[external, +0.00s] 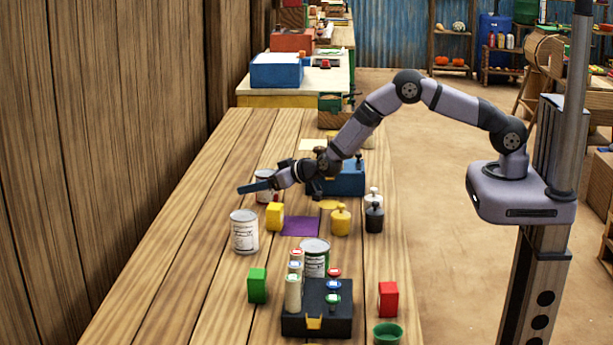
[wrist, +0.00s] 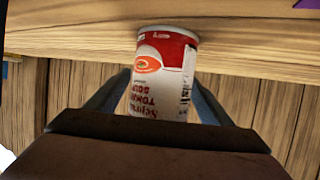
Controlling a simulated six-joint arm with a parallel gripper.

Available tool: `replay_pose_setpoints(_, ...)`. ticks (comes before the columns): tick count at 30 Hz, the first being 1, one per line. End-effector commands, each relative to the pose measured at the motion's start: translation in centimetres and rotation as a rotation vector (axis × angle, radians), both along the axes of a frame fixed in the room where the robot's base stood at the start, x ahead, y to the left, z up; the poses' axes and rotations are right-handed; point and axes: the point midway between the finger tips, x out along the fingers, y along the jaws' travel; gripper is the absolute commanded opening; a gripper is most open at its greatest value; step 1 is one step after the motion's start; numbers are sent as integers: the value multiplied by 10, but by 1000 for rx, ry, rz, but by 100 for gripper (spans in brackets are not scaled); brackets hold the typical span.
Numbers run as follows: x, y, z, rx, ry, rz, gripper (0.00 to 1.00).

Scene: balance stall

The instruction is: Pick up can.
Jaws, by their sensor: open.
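A red and white soup can (wrist: 165,75) sits in the middle of the wrist view, its lettering upside down there. My gripper (wrist: 156,98) is open, with one finger on each side of the can; contact cannot be told. In the external view my gripper (external: 264,178) reaches over the table's left side, in front of a can (external: 265,196) that it partly hides. Two other pale cans stand nearer the camera, one at the left (external: 244,233) and one at the centre (external: 315,262).
A yellow block (external: 274,217), a purple square (external: 300,226) and yellow and black weights (external: 340,221) lie nearby. A blue box (external: 345,180) stands behind my wrist. A black box (external: 317,318) and a green block (external: 257,286) are in front. A plank wall (external: 100,130) borders the table's left.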

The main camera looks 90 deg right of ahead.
Motion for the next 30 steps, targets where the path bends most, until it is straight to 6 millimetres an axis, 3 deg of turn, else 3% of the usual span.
replay_pose_setpoints(10,2,-1,-1,0,0,0,72)
replay_pose_setpoints(15,2,-1,-1,0,0,0,31)
replay_pose_setpoints(17,2,-1,-1,0,0,0,20)
replay_pose_setpoints(30,3,-1,14,-1,-5,1,20)
